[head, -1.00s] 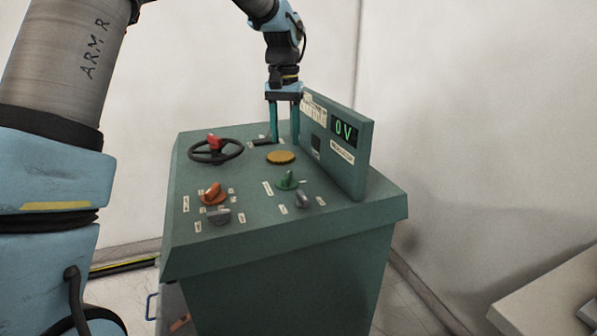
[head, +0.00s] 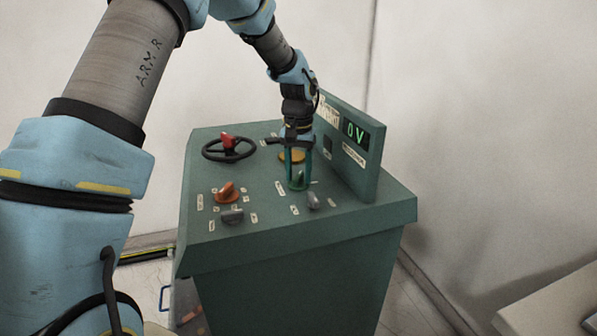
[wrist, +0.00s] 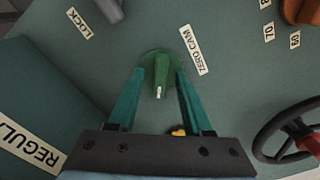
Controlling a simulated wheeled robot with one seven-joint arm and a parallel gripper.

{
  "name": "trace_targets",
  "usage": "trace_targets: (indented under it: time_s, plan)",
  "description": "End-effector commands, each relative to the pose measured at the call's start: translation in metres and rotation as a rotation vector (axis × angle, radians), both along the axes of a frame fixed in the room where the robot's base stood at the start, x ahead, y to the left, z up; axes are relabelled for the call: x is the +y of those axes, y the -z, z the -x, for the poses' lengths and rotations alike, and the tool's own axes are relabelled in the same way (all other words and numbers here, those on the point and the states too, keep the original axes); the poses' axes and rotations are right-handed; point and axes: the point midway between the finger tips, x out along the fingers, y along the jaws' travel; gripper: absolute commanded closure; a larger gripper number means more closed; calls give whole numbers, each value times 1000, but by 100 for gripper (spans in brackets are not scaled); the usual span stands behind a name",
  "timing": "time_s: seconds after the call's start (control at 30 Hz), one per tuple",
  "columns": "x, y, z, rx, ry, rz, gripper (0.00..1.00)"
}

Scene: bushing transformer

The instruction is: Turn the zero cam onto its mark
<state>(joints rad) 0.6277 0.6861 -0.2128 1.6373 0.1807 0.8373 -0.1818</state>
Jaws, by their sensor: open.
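The zero cam is a green knob (wrist: 160,75) on the sloped console top (head: 240,205), beside a "ZERO CAM" label (wrist: 194,50) in the wrist view. Its ridge bears a white pointer mark at one end. In the head view the green knob (head: 298,180) sits below my gripper (head: 299,183). In the wrist view the two teal fingers of my gripper (wrist: 160,78) are open, one on each side of the knob. I cannot tell whether they touch it.
A black handwheel with a red knob (head: 228,140), an orange knob (head: 225,191), a grey knob (head: 232,215) and another grey lever (head: 313,201) surround it. A yellow disc (head: 291,156) is behind. An upright panel with a "0V" display (head: 356,134) stands close on the right.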

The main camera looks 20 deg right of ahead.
Motion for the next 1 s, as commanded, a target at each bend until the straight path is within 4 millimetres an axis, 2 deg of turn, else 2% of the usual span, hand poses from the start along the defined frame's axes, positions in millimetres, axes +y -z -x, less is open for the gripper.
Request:
trace_targets:
  time_s: [0.1, 0.53, 1.0]
  plan:
    - [0, 0, 0, 0, 0, 0, 51]
    - [0, 0, 0, 0, 0, 0, 100]
    - [0, -1, 0, 0, 4, 0, 100]
